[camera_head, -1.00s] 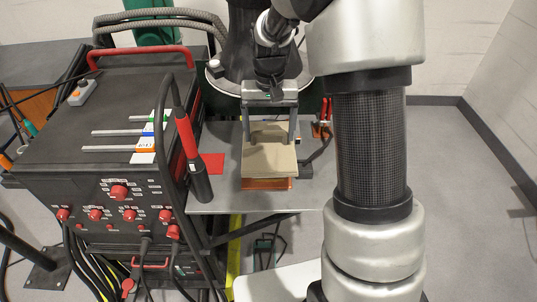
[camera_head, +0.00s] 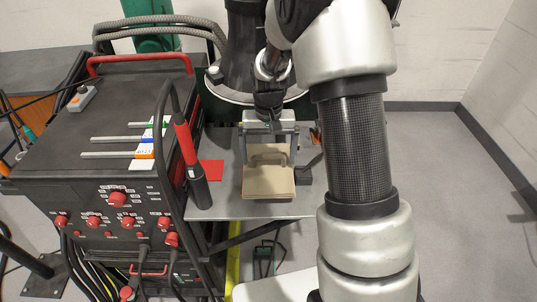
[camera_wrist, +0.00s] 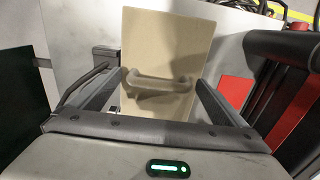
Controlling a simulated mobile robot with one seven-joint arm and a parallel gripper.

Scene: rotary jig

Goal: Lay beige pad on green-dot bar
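The beige pad (camera_head: 268,183) is a flat square plate with a raised handle. It lies low over the small grey table, and its front part faces me. It also fills the middle of the wrist view (camera_wrist: 165,38). My gripper (camera_head: 269,157) is above it, one finger at each end of the handle, and appears to hold it lengthwise; in the wrist view the fingertips (camera_wrist: 160,78) lie close against the handle ends. Whatever is under the pad is hidden.
The grey table (camera_head: 225,205) has a red square (camera_head: 211,172) left of the pad. A red and black upright tool (camera_head: 188,150) stands beside the dark console (camera_head: 75,170). A small dark block (camera_head: 309,173) is close at the pad's right. Bare table lies in front.

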